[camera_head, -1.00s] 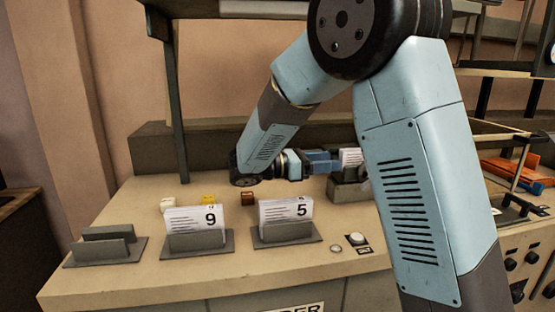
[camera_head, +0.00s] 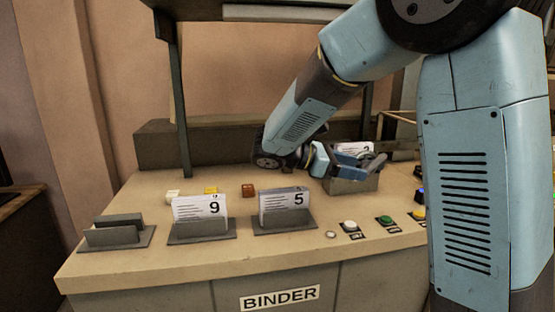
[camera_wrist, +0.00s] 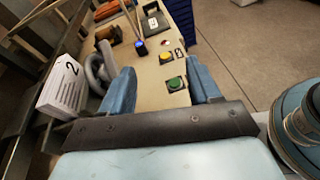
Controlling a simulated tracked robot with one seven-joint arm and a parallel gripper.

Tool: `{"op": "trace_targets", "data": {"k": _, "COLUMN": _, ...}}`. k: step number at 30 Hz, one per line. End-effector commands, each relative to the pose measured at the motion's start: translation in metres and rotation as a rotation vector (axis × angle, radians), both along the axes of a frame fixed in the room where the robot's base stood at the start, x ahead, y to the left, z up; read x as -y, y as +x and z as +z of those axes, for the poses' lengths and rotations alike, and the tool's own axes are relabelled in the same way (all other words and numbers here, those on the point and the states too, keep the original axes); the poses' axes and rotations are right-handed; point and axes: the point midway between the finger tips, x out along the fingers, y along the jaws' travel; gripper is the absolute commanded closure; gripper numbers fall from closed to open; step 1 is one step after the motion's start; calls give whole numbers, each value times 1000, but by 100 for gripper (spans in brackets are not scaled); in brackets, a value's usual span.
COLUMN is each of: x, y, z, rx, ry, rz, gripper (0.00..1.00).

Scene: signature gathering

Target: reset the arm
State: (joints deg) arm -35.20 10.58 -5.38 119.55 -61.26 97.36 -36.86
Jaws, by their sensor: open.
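My gripper (camera_head: 376,162) is at the end of my blue arm, over the back right part of the binder table (camera_head: 130,265) in the head view. In the wrist view its two blue fingers (camera_wrist: 160,92) stand wide apart with nothing between them. A card marked 2 (camera_wrist: 66,88) stands beside the left finger in the wrist view. In the head view that card (camera_head: 352,149) is partly hidden behind the gripper, in a grey holder (camera_head: 352,184).
A card marked 9 (camera_head: 200,208) and a card marked 5 (camera_head: 285,200) stand in grey holders at the front. An empty holder (camera_head: 115,233) is at the left. White (camera_head: 349,225), green (camera_head: 385,219) and yellow (camera_head: 419,214) buttons line the front right. A shelf post (camera_head: 178,110) stands behind.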

Motion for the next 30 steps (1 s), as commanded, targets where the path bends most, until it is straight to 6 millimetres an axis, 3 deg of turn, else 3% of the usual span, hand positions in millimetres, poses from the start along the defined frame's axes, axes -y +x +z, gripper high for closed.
{"op": "trace_targets", "data": {"k": 7, "x": 45, "y": -45, "z": -1, "rx": 135, "ry": 265, "rz": -145, "gripper": 38}}
{"op": "trace_targets", "data": {"k": 15, "x": 73, "y": -101, "z": -8, "rx": 348, "ry": 584, "rz": -344, "gripper": 38}}
{"op": "trace_targets", "data": {"k": 21, "x": 79, "y": -139, "z": -12, "rx": 533, "ry": 805, "rz": -500, "gripper": 38}}
{"op": "trace_targets", "data": {"k": 30, "x": 71, "y": -183, "z": -11, "rx": 844, "ry": 1117, "rz": -741, "gripper": 38}}
